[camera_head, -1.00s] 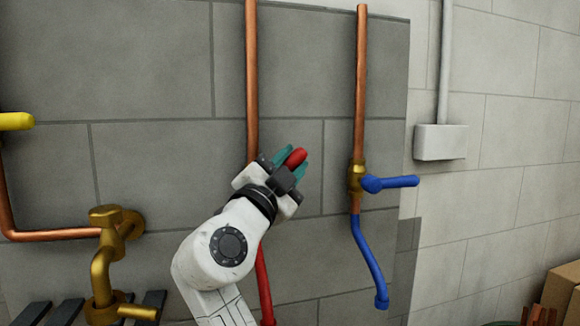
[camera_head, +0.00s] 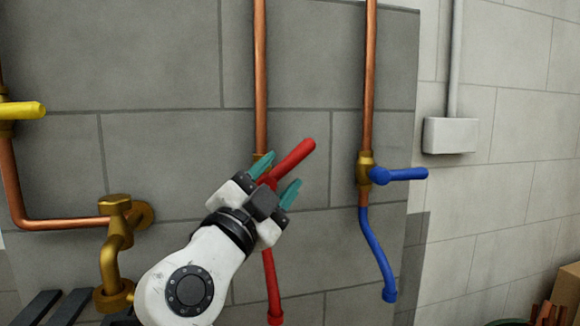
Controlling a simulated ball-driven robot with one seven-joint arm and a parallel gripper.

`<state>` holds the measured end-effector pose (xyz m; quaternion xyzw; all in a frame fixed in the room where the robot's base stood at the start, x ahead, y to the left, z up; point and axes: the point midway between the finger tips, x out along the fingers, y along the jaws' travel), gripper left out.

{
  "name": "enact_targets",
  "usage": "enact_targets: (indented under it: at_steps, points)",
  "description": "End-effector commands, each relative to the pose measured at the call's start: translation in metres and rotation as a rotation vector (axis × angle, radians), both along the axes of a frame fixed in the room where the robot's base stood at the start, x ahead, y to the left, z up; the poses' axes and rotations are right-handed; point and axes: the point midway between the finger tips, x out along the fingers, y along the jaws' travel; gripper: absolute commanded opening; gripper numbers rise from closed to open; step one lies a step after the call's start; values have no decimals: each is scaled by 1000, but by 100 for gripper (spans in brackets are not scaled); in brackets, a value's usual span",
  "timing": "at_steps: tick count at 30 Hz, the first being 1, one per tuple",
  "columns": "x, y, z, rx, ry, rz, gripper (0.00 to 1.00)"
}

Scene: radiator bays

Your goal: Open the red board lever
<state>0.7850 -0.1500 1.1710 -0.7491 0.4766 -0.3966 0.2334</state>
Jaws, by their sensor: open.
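The red lever (camera_head: 293,158) sits on the copper pipe at the middle of the head view and points up and to the right. A red hose (camera_head: 271,285) hangs below it. My gripper (camera_head: 276,180) is open, its two teal fingers apart on either side of the lever's lower part in the picture. Whether the fingers touch the lever cannot be told. My gripper hides most of the valve body; a bit of brass shows above it.
A blue lever (camera_head: 400,174) points right on the neighbouring copper pipe, with a blue hose (camera_head: 374,250) below. A yellow lever (camera_head: 24,110) is at the far left. A brass tap (camera_head: 115,250) stands at lower left. A grey box (camera_head: 450,135) is on the right wall.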

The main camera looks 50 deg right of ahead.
Motion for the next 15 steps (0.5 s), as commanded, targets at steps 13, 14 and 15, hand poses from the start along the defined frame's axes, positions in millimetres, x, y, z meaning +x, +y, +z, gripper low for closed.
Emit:
enact_targets:
  at_steps: [13,14,15]
  points:
    - [-8,31,-13,0,-1,0,51]
    - [-8,31,-13,0,-1,0,51]
    - [-8,31,-13,0,-1,0,51]
